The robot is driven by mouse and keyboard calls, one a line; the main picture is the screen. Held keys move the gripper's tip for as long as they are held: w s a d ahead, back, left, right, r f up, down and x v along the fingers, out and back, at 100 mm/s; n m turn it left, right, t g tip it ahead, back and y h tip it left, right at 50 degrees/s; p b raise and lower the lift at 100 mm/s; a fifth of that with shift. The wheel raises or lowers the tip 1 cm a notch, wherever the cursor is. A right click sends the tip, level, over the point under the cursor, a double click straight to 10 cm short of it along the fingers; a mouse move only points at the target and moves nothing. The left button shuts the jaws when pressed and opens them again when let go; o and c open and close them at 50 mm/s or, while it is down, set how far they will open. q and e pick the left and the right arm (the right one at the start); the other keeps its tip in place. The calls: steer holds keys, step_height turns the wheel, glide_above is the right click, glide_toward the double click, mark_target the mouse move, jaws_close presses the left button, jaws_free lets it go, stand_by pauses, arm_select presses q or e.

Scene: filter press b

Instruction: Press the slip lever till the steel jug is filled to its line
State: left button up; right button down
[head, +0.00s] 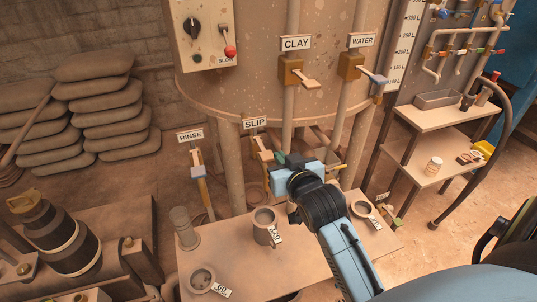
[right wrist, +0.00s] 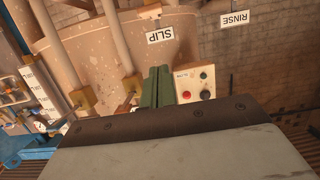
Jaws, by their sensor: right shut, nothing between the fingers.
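The SLIP sign (head: 255,123) hangs on the front of the big tank, and the slip valve with its pale lever (head: 262,148) sits just below it. My right gripper (head: 281,160) is shut and empty, immediately right of the slip lever; I cannot tell whether they touch. In the right wrist view its green fingers (right wrist: 156,88) are together, below the SLIP sign (right wrist: 160,35). A grey metal jug (head: 263,222) with a tag stands upright on the bench (head: 308,270). Its fill level and line cannot be made out. My left gripper is not in view.
The RINSE valve (head: 197,171) is to the left; the CLAY lever (head: 307,82) and WATER lever (head: 374,78) are above right. Tagged round vessels sit at the bench's front left (head: 202,279) and right (head: 368,212). A grey cylinder (head: 184,228) stands at the bench's left edge.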

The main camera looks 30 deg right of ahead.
glide_above(268, 155)
steer(key=s+a, duration=0.1)
steer(key=s, duration=0.2)
step_height(268, 155, down, 2)
steer(key=f, duration=0.1)
steer(key=w+f, duration=0.1)
steer(key=f, duration=0.1)
steer(key=shift+f, duration=0.25)
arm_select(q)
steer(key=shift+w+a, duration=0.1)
arm_select(e)
steer(key=shift+f, duration=0.55)
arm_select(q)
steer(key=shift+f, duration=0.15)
arm_select(e)
steer(key=shift+a, duration=0.1)
